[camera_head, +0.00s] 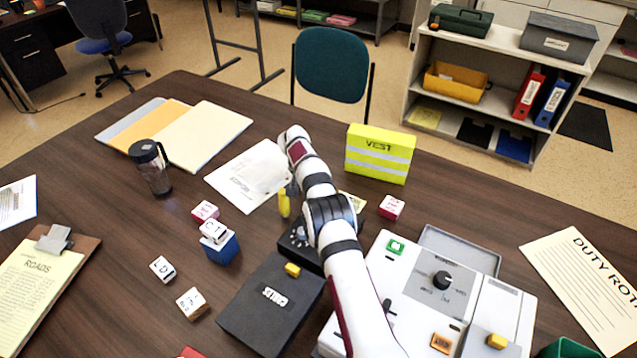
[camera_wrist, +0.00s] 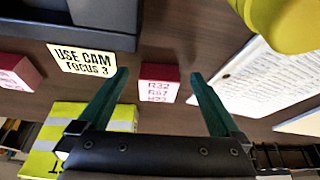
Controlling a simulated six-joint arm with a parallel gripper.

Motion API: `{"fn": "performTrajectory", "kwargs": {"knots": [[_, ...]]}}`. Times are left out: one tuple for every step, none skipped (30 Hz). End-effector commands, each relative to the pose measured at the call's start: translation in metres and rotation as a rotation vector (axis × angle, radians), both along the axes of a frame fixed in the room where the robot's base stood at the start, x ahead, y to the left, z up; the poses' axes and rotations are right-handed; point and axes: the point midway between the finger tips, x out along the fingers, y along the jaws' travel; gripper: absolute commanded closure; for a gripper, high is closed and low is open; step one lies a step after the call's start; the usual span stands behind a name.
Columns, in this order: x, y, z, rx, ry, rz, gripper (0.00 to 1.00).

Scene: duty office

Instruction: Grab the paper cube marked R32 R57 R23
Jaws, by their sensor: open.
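A small cube with a white face and pink-red side (camera_wrist: 158,83) lies on the dark table in the wrist view. Its face carries three lines of red print that read about R32 R57 R23; the last line is hard to make out. My gripper (camera_wrist: 159,76) is open, with its two teal fingers apart to the left and right of the cube in the picture. No finger visibly touches it. In the head view my arm hides this cube and most of my gripper.
Another pink cube (camera_head: 391,207) lies right of my arm, near the yellow vest pack (camera_head: 380,154). A yellow note (camera_wrist: 85,60) and dark box (camera_wrist: 70,20) are close to the cube. A yellow object (camera_head: 284,203) stands left of my arm. Papers (camera_wrist: 260,80) lie right of my gripper.

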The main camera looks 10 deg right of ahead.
Motion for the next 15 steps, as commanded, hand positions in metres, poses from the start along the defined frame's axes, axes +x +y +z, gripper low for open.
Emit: {"fn": "performTrajectory", "kwargs": {"knots": [[0.0008,-0.0009,-0.0033,0.0,0.0,0.0,0.0],[0.0011,-0.0012,-0.0039,0.0,0.0,-0.001,0.0],[0.0012,-0.0013,-0.0039,0.0,0.0,-0.001,0.0],[0.0012,-0.0012,-0.0037,0.0,0.0,-0.001,0.0],[0.0011,-0.0012,-0.0037,0.0,0.0,-0.001,0.0],[0.0011,-0.0012,-0.0036,0.0,0.0,0.0,0.0],[0.0011,-0.0011,-0.0035,0.0,0.0,0.0,0.0],[0.0011,-0.0011,-0.0035,0.0,0.0,0.0,0.05],[0.0011,-0.0011,-0.0035,0.0,0.0,0.0,0.13],[0.001,-0.0011,-0.0034,0.0,0.0,0.0,0.18],[0.001,-0.0011,-0.0034,0.0,0.0,0.0,0.23],[0.001,-0.0011,-0.0033,0.0,0.0,0.0,0.31],[0.0009,-0.001,-0.0033,0.0,0.0,-0.001,0.36],[0.0009,-0.001,-0.0033,0.0,0.0,0.0,0.41],[0.0009,-0.001,-0.0033,0.0,0.0,0.0,0.49]]}}
